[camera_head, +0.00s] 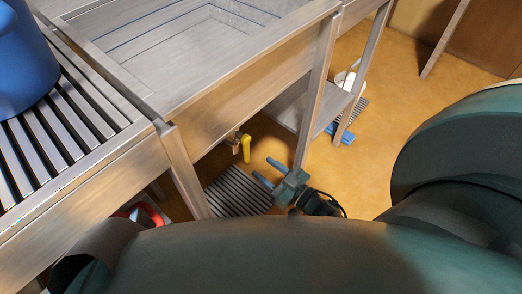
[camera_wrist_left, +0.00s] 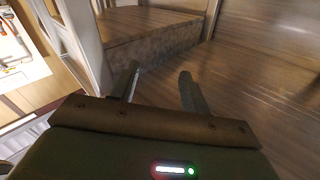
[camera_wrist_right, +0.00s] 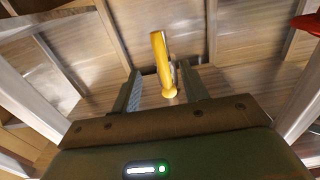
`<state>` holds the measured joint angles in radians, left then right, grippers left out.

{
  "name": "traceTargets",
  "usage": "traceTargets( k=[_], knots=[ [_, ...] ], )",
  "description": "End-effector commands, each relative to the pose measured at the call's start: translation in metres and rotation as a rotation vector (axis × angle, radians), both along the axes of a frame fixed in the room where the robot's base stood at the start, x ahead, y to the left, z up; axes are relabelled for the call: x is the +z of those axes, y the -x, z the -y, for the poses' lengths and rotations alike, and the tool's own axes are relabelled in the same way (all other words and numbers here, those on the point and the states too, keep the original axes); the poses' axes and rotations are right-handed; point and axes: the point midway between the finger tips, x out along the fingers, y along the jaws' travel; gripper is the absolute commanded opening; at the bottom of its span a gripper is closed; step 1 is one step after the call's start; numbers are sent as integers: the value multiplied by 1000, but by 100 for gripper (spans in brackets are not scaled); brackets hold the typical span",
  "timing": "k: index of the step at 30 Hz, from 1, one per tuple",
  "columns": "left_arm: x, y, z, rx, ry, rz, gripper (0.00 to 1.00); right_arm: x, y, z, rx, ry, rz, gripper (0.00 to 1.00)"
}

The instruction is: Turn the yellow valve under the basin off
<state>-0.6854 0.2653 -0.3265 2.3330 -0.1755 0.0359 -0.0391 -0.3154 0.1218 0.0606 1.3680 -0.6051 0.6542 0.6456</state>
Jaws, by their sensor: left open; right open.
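The yellow valve (camera_head: 246,148) hangs under the metal basin (camera_head: 215,38) on a short brass fitting, its handle pointing down in the head view. My right gripper (camera_head: 263,172) is open, a little below and to the right of the valve there. In the right wrist view the yellow handle (camera_wrist_right: 161,65) shows between and beyond the open fingers (camera_wrist_right: 160,92); I cannot tell whether they touch it. My left gripper (camera_wrist_left: 158,85) is open and empty in its wrist view, facing wooden and metal surfaces. It cannot be made out in the head view.
A basin leg (camera_head: 316,100) stands right of my right gripper. A slatted grate (camera_head: 236,193) lies on the floor below. A blue pot (camera_head: 24,60) stands on the slatted rack at left. A red object (camera_wrist_right: 307,24) shows at upper right in the right wrist view.

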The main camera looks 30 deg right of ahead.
Motion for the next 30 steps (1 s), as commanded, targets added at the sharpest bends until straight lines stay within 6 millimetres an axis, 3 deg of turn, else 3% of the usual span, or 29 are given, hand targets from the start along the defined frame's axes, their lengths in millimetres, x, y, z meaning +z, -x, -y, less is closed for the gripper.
traceTargets(
  k=[17,30],
  knots=[
    [-3,0,7,-35,57,72,46,-1,-71,-25,-1,-1,3,45],
    [2,-1,7,-35,54,73,46,2,-67,-23,-1,0,0,9]
  ],
)
